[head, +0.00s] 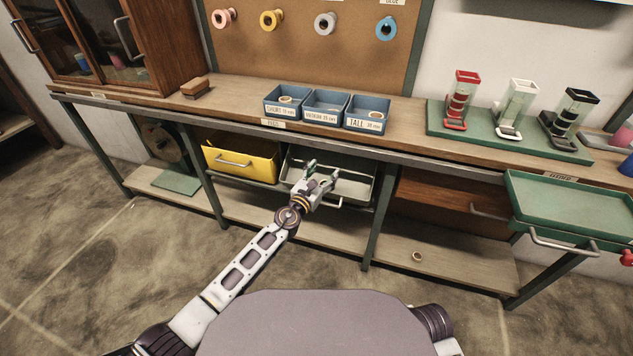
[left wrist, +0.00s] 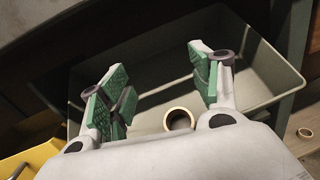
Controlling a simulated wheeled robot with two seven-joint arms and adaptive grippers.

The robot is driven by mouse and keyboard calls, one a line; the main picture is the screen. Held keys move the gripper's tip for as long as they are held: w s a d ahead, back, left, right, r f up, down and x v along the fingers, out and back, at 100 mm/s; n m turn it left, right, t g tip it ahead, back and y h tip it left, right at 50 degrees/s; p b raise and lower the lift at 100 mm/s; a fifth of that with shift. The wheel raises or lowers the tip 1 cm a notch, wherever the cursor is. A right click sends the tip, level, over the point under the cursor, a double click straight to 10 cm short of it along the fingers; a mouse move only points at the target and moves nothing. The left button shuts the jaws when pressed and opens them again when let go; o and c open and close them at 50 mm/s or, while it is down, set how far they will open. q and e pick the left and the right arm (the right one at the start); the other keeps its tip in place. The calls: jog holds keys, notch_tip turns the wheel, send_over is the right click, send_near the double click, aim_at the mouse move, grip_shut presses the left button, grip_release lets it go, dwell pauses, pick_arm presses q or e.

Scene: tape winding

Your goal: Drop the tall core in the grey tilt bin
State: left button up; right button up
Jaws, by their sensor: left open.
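The grey tilt bin (head: 361,188) is tipped out below the bench, and its wall fills much of the left wrist view (left wrist: 262,95). My left gripper (head: 322,172) is over the bin, with its green-padded fingers (left wrist: 160,88) spread wide and nothing between the pads. A tan ring-shaped core (left wrist: 179,118) shows beyond the gripper, within the bin's outline; its lower part is hidden by my gripper. I cannot tell whether it touches the bin floor. In the head view the gripper and bin front hide it. My right gripper is out of view.
A yellow bin (head: 240,161) is left of the grey one. Blue trays labelled short, medium and tall (head: 366,115) stand on the bench above; the short and tall trays show contents. Another core (head: 416,256) lies on the lower shelf at right. A green tray (head: 560,205) juts out at right.

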pick_arm(q)
jog(key=v, duration=1.1)
jog(key=shift+s+a, duration=0.15)
jog(key=shift+s, duration=0.25)
jog(key=shift+f, duration=0.1)
jog(key=shift+n, duration=0.3)
dwell(1.1)
